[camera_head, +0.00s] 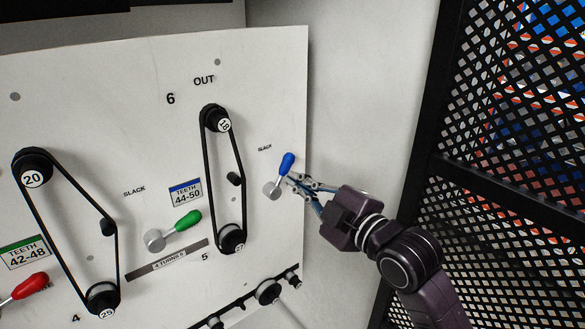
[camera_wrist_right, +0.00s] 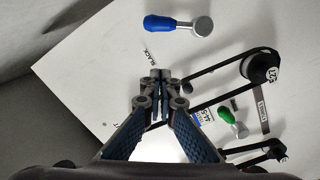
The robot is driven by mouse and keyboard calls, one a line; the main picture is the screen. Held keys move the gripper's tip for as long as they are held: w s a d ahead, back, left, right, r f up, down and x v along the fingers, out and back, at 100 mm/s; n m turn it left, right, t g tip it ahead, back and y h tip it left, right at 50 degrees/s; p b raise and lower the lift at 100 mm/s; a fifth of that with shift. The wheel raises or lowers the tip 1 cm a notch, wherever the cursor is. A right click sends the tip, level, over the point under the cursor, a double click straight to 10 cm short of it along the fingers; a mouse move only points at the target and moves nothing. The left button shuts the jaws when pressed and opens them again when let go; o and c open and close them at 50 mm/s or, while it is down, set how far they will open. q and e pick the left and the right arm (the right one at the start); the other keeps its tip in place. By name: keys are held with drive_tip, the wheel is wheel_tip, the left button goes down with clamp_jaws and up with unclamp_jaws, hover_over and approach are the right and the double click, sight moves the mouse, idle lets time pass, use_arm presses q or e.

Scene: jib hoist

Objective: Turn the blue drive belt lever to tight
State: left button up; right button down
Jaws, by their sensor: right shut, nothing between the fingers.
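The blue drive belt lever (camera_head: 286,165) is at the right of the white panel, on a grey round hub (camera_head: 271,192). Its blue handle tilts up and slightly right, near the small word SLACK (camera_head: 265,148). The lever also shows at the top of the right wrist view (camera_wrist_right: 170,24). My right gripper (camera_head: 293,182) is shut and empty, its tips just right of the lever in the head view. In the right wrist view its tips (camera_wrist_right: 160,76) appear apart from the lever. I see no TIGHT mark. My left gripper is not in view.
A black belt (camera_head: 207,170) runs over pulleys left of the lever. A green lever (camera_head: 187,222) and a red lever (camera_head: 28,287) sit further left. The panel's right edge is beside my gripper. A black mesh fence (camera_head: 500,130) stands at the right.

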sight(290, 166)
drive_tip(key=w+a+p, duration=0.1)
drive_tip(key=w, duration=0.2)
drive_tip(key=w+a+f, duration=0.1)
drive_tip(key=w, duration=0.1)
drive_tip(key=w+a+p, duration=0.1)
drive_tip(key=w, duration=0.2)
drive_tip(key=shift+w+f+p, duration=0.35)
drive_tip(key=shift+w+d+f, duration=0.3)
drive_tip(key=shift+d, duration=0.1)
drive_tip(key=shift+a, duration=0.1)
drive_tip(key=shift+w+d+f+m, duration=0.1)
drive_tip(key=shift+w+d+m, duration=0.15)
drive_tip(key=shift+m, duration=0.25)
drive_tip(key=shift+w+d+f+m+b, duration=0.25)
drive_tip(key=shift+d+m, duration=0.15)
drive_tip(key=shift+m, duration=0.25)
drive_tip(key=shift+w+d+f+m+b, duration=0.2)
drive_tip(key=shift+d+m, duration=0.2)
drive_tip(key=shift+m, duration=0.25)
drive_tip(key=shift+w+d+f+m+g+b, duration=0.1)
drive_tip(key=shift+w+d+f+m+b, duration=0.2)
drive_tip(key=shift+m, duration=0.45)
drive_tip(key=shift+w+d+f+m+g+b, duration=0.15)
drive_tip(key=shift+d+f+m+b, duration=0.25)
drive_tip(key=shift+m, duration=0.4)
drive_tip(key=shift+w+d+f+m+g+b, duration=0.1)
drive_tip(key=shift+w+d+f+m+b, duration=0.2)
drive_tip(key=shift+m, duration=0.45)
drive_tip(key=shift+f, duration=0.1)
